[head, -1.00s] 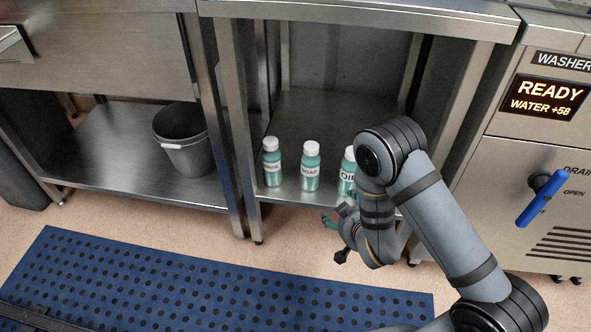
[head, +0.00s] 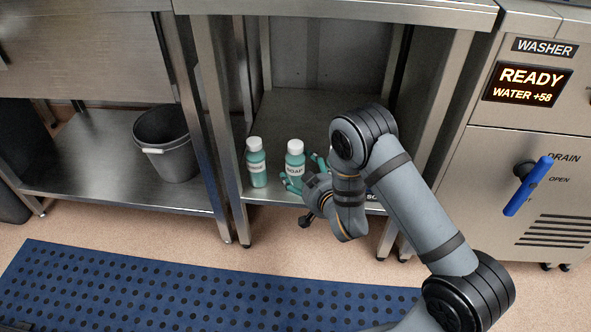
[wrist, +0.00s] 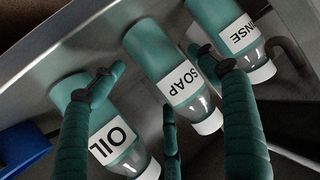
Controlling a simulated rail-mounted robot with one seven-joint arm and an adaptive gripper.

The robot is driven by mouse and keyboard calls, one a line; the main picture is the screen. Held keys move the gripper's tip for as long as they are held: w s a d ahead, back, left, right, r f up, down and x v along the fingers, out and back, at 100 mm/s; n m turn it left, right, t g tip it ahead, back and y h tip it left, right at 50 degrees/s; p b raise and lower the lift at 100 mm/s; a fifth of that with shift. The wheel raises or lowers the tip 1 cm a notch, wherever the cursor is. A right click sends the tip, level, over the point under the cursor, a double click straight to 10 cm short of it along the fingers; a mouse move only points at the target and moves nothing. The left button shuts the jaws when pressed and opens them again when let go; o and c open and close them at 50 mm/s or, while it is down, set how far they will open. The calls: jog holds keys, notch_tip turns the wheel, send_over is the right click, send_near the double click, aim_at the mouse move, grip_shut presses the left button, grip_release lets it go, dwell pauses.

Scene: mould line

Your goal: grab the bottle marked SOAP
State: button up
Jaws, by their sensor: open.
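The SOAP bottle (head: 295,160) is teal with a white cap and stands on the low steel shelf, between two similar bottles. In the wrist view the SOAP bottle (wrist: 165,60) shows its label upside down, between my outer fingers. My gripper (head: 305,172) is at the shelf front by this bottle; its teal fingers (wrist: 158,72) are spread and empty. The middle finger overlaps the SOAP bottle's edge in the wrist view; I cannot tell whether it touches. The OIL bottle (wrist: 115,140) lies behind the left finger; in the head view my arm mostly hides it.
A bottle with a label ending in NSE (wrist: 238,38) stands on the other side; it is leftmost in the head view (head: 256,165). Steel legs frame the shelf (head: 290,108). A grey bucket (head: 168,143) is left, the washer (head: 530,130) right, a blue mat (head: 200,290) in front.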

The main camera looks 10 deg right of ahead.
jog(key=shift+x, duration=1.5)
jog(key=c, duration=0.3)
jog(key=shift+r, duration=0.1)
jog(key=c, duration=1)
jog(key=shift+o, duration=0.2)
